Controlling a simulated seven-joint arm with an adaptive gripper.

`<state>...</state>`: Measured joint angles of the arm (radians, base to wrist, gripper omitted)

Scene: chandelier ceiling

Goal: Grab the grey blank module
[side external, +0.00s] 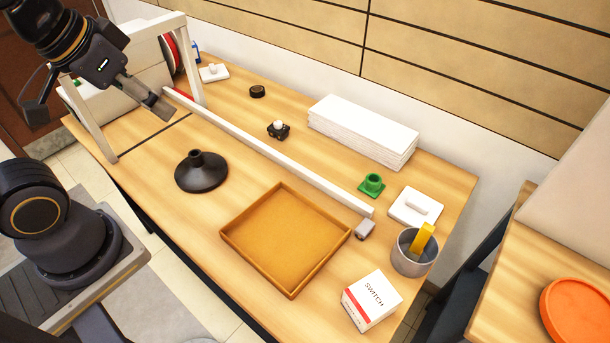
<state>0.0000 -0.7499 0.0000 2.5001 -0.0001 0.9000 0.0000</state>
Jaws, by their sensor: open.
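A small grey block (365,229), which looks like the grey blank module, lies on the wooden table (140,150). It sits just off the right corner of the brown tray (233,235), close to the near end of a long white bar (270,150). My gripper (163,108) is at the upper left, raised above the table near a white frame. It is open, with nothing seen between its fingers, and far from the grey block.
A grey cup (412,262) with a yellow item, a white switch plate (415,207), a green part (372,185) and a SWITCH box (371,300) surround the block. A black cone-shaped stand (202,175) and white stack (362,130) stand farther off.

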